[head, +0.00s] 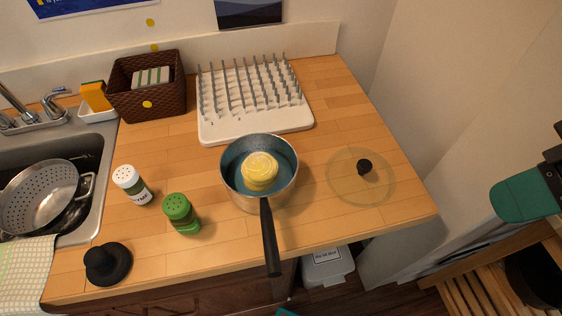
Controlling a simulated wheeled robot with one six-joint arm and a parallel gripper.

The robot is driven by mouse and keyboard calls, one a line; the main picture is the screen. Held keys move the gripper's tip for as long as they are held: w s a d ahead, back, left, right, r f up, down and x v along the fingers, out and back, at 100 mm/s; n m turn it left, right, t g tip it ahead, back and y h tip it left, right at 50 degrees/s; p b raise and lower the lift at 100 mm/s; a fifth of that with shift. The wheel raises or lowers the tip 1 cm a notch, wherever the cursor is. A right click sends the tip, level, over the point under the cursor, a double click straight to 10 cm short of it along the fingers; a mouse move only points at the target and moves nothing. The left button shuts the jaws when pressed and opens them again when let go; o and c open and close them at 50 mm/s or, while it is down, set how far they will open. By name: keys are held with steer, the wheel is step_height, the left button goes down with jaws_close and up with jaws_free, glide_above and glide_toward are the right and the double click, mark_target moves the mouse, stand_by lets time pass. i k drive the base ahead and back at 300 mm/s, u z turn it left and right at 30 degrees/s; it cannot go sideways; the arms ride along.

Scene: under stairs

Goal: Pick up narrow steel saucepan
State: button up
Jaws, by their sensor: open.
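The narrow steel saucepan (231,191) stands upright on the wooden counter, right of the green shaker. Its black handle (269,237) points toward me and reaches past the counter's front edge. A round yellow thing (260,170) sits inside the pan, against a bluish interior. A clear glass lid with a black knob (365,167) lies on the counter to the right of the pan, apart from it. Teal and black parts at the right edge look like my arm. My gripper's fingers are not in view, and nothing is seen touching the pan.
A white drying rack (225,129) stands close behind the pan. A green shaker (180,214), a white shaker (132,184) and a black knobbed thing (108,264) stand left. A wicker basket (170,98) is behind; a sink with a colander (45,195) is far left. The front-right counter is clear.

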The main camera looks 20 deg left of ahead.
mark_target(262, 204)
steer(key=k, duration=0.2)
steer(key=u, duration=1.2)
